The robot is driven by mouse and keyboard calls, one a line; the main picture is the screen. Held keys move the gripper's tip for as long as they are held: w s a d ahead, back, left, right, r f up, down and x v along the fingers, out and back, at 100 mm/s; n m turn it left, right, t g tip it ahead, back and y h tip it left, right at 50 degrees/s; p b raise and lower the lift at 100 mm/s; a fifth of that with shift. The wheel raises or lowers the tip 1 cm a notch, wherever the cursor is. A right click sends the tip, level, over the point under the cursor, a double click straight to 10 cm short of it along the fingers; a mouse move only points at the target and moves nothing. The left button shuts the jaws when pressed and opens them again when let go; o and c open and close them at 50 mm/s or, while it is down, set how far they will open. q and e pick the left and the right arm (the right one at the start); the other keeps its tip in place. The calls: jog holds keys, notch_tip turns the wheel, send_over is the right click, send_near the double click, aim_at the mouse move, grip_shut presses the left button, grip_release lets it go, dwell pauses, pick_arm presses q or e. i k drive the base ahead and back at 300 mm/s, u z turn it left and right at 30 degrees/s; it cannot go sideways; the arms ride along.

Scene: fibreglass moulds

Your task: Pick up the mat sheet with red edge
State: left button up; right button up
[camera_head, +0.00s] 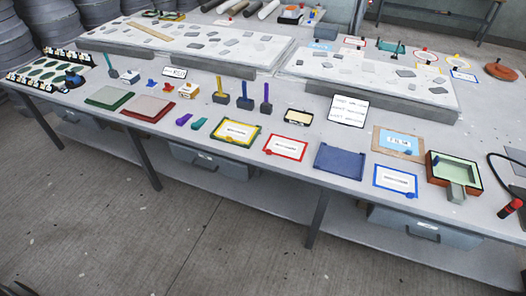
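A flat greyish sheet with a red edge (147,107) lies on the near left part of the table, right of a similar sheet with a green edge (108,97). A white card with a red border (286,147) lies farther right, near the front edge; its print is too small to read. Neither of my grippers can be made out.
Blue and yellow upright tools (244,98) stand behind the front row. A yellow-and-green framed card (236,132), a blue tray (339,161) and a green-lined box (455,170) lie along the front. Pale slabs (190,42) fill the back. Floor in front is clear.

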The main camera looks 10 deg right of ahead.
aim_at(286, 147)
jog(key=u, duration=0.65)
jog(key=i, duration=1.1)
jog(key=z, duration=0.3)
